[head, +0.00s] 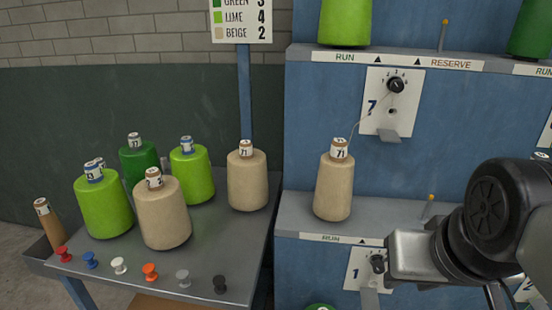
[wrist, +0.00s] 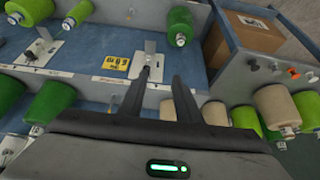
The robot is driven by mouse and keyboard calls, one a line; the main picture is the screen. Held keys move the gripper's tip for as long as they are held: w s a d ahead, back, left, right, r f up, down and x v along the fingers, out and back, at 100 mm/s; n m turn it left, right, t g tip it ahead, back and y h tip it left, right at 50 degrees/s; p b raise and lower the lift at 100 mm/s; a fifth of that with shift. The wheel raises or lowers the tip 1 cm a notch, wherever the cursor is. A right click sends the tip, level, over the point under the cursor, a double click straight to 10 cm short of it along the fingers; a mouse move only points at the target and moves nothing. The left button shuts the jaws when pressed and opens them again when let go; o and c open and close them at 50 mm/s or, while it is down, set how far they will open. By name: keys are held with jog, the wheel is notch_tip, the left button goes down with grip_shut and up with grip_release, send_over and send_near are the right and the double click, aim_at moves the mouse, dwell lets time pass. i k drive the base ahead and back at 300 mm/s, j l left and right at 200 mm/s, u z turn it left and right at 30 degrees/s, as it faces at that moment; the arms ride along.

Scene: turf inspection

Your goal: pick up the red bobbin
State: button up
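A small red pin-shaped piece (head: 63,253), with a wide head and a narrow waist, stands at the front left edge of the grey table in the head view. It is the only red object I see, and no large yarn cone is red. I cannot make it out in the wrist view. My gripper (wrist: 162,76) shows in the wrist view with its two dark fingers apart and nothing between them. It is in front of the blue rack, well away from the red piece. In the head view my arm is at the lower right and the fingers are not visible.
Blue, white, orange (head: 150,271), grey and black (head: 220,284) small pieces line the table front (head: 120,285). Behind them stand several lime, green and beige cones (head: 163,213). A brown tube (head: 47,222) is at left. The blue rack (head: 320,105) holds more cones.

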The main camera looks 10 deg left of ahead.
aim_at(62, 251)
jog(key=k+u, duration=0.1)
jog(key=u, duration=0.4)
jog(key=k+u, duration=0.1)
jog(key=u, duration=0.4)
jog(key=k+u, duration=0.1)
jog(key=u, duration=0.9)
jog(key=z, duration=1.55)
jog(key=k+l, duration=0.05)
